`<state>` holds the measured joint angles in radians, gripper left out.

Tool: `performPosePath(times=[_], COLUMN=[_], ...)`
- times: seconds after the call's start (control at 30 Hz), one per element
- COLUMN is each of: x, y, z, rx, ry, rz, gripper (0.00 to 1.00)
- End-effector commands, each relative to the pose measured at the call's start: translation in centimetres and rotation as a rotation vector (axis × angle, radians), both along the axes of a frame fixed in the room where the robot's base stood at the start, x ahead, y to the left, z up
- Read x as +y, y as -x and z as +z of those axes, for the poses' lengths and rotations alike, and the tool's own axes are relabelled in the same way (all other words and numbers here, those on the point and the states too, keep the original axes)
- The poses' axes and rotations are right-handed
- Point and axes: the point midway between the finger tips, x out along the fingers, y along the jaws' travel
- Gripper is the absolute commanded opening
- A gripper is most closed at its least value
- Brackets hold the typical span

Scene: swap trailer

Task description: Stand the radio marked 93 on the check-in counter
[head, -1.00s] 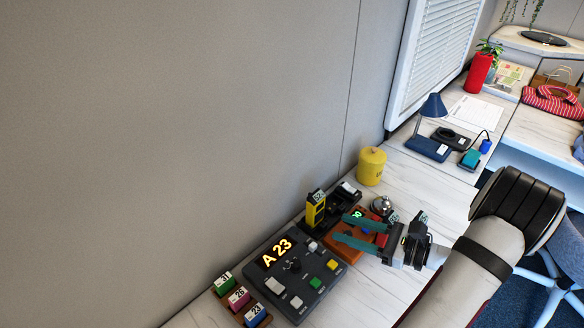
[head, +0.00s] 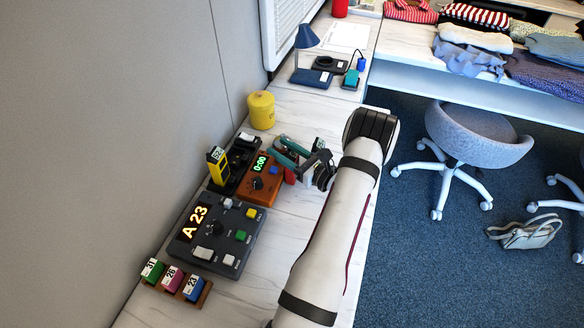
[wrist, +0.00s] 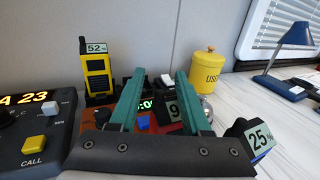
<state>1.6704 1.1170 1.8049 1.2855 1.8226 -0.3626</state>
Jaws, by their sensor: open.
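A black piece with a pale label (wrist: 174,108) shows between my gripper's fingers in the wrist view. Its label starts with 9; the right finger hides the rest. I cannot tell whether it is upright. My gripper (wrist: 160,76) has its two teal fingers apart, with nothing clearly held. In the head view my gripper (head: 279,147) is over the counter (head: 330,97), just right of an orange box. A yellow radio marked 52 (wrist: 97,75) stands upright at the left, also in the head view (head: 216,168). A dark and blue radio marked 25 (wrist: 256,140) is right of the gripper, close to the camera.
The orange box (head: 262,186) has a green display. A dark call panel (head: 222,230) showing A 23 is nearer. A yellow canister (head: 261,110) and a blue lamp (head: 307,37) stand farther back. A silver bell (wrist: 207,108) is partly hidden. Bare counter lies beyond the canister.

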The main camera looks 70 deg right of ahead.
Motion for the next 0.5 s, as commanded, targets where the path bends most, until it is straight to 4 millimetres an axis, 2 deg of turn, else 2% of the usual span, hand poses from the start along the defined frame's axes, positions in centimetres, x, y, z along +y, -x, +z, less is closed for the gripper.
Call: performPosePath(times=[0.1, 0.3, 0.37, 0.5], x=[-0.5, -0.58, -0.57, -0.57], y=[-1.31, -1.4, -1.4, -1.39], z=[-0.01, 0.0, 0.0, 0.0], rx=[0.0, 0.0, 0.0, 0.0], ry=[0.0, -0.001, -0.001, 0.0], rz=[0.001, -0.001, 0.0, 0.0], gripper=[0.48, 0.48, 0.39, 0.13])
